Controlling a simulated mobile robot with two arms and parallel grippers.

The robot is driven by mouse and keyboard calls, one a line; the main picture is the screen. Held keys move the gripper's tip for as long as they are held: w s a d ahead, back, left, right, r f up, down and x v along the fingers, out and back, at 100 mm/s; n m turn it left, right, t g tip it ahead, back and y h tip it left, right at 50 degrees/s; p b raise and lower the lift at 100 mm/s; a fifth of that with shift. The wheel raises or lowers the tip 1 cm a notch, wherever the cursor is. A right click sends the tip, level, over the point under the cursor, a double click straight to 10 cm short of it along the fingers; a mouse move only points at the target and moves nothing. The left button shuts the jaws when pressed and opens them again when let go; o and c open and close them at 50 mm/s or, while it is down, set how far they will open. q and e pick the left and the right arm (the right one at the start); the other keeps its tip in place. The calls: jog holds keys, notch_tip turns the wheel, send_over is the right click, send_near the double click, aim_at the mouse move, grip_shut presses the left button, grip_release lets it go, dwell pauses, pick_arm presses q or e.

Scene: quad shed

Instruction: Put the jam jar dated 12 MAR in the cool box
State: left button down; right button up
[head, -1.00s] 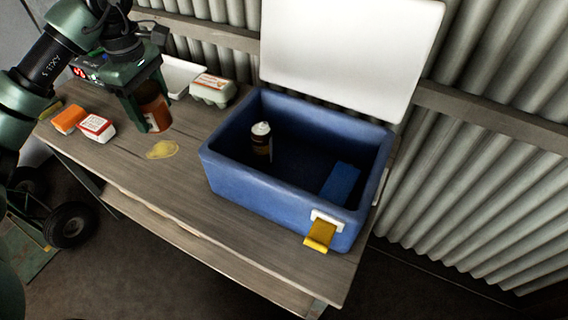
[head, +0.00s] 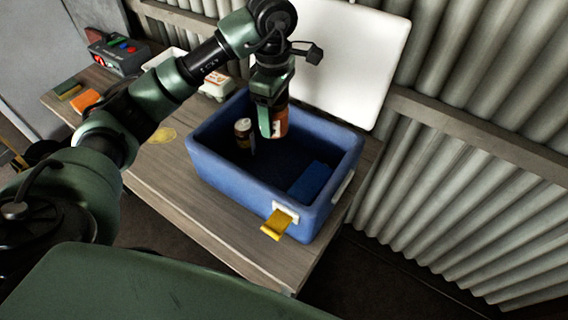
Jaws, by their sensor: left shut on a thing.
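The blue cool box (head: 228,174) stands open on the wooden bench, its white lid (head: 345,62) raised at the back. My left gripper (head: 273,126) is shut on an orange-brown jar (head: 281,123) with a pale label. It holds the jar over the back part of the box opening; the date on the label is too small to read. I cannot tell how far the jar is above the box floor. A brown bottle with a white cap (head: 243,131) and a blue block (head: 310,181) are inside the box. My right gripper is not in view.
A yellow smear (head: 162,135) lies on the bench (head: 160,185). An egg carton (head: 217,86), a white tray, orange and dark blocks (head: 86,100) and a grey device (head: 119,54) stand further left. A corrugated wall rises behind.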

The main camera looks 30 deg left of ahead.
pick_arm(q)
notch_tip(320, 180, down, 17)
jog(key=p, duration=0.3)
jog(key=shift+a+r, duration=0.1)
jog(key=shift+f, duration=0.2)
jog(key=c, duration=0.7)
grip_release()
jog(key=shift+f, duration=0.1)
jog(key=o, duration=0.3)
jog(key=shift+o, duration=0.2)
